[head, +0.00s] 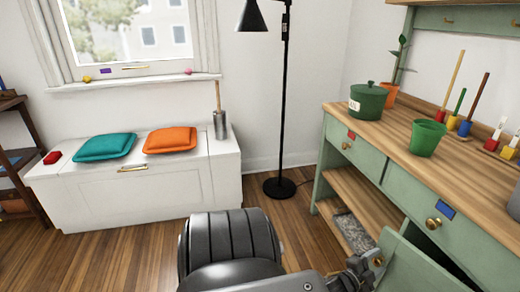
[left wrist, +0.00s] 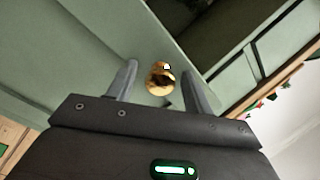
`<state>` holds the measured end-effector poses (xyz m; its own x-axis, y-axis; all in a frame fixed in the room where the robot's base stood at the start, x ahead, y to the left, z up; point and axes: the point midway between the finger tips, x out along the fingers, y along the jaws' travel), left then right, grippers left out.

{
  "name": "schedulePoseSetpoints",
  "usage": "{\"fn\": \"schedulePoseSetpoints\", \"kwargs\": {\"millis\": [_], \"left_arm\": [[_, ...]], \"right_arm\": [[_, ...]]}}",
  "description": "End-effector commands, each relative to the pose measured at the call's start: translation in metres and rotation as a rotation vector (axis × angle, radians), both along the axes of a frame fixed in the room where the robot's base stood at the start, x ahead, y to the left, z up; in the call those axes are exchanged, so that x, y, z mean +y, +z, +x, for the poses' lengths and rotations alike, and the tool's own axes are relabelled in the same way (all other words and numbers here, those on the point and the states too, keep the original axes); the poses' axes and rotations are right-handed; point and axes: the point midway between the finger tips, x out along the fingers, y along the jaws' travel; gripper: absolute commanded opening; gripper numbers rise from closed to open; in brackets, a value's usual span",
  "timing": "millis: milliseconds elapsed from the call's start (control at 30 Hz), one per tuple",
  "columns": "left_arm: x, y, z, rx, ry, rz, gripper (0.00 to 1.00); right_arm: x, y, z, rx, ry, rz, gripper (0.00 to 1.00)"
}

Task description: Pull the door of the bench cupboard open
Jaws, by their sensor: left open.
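The green bench (head: 400,165) with a wooden top stands at the right in the head view. Its cupboard door (head: 415,268) is ajar, swung out from the front, with a dark gap behind it. The door's brass knob (head: 378,261) also shows in the left wrist view (left wrist: 160,80), between the two fingers. My left gripper (head: 358,275) is at the knob, and in the left wrist view (left wrist: 158,82) its fingers are apart, one on each side of it. I cannot tell whether they touch it. My right gripper is not in view.
Above the door are drawers with a brass knob (head: 433,223). Pots and tools stand on the bench top, including a green pot (head: 426,138). A black floor lamp (head: 280,187) stands left of the bench. A white chest (head: 150,185) is at the far left. Wooden floor between is clear.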

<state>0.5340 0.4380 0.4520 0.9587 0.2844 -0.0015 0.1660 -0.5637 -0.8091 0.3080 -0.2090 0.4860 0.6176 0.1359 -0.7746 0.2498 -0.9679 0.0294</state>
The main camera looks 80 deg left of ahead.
Motion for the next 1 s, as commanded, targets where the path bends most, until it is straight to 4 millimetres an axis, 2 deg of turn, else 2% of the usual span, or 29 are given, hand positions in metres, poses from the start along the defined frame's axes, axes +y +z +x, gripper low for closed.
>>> {"fn": "schedulePoseSetpoints", "kwargs": {"millis": [33, 100, 433, 467, 500, 667, 1000], "left_arm": [[0.007, -0.007, 0.011, -0.004, -0.036, 0.008, 0.51], [0.011, -0.007, 0.025, -0.004, -0.086, 0.008, 0.51], [0.023, -0.005, 0.076, -0.002, -0.273, 0.004, 0.51], [0.020, 0.000, 0.066, 0.004, -0.272, -0.001, 0.51], [0.019, 0.001, 0.059, 0.004, -0.271, -0.004, 0.51], [0.019, 0.002, 0.032, 0.003, -0.269, -0.002, 0.51], [0.018, 0.002, -0.039, 0.003, -0.267, -0.001, 0.51]], "right_arm": [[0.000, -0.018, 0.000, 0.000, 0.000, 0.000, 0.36], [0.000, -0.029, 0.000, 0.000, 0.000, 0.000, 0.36], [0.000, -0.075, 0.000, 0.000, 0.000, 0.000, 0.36], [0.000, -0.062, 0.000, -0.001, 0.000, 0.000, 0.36], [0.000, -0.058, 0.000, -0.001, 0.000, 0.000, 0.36], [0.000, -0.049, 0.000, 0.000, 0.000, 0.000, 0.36], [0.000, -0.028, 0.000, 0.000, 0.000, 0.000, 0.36]]}}
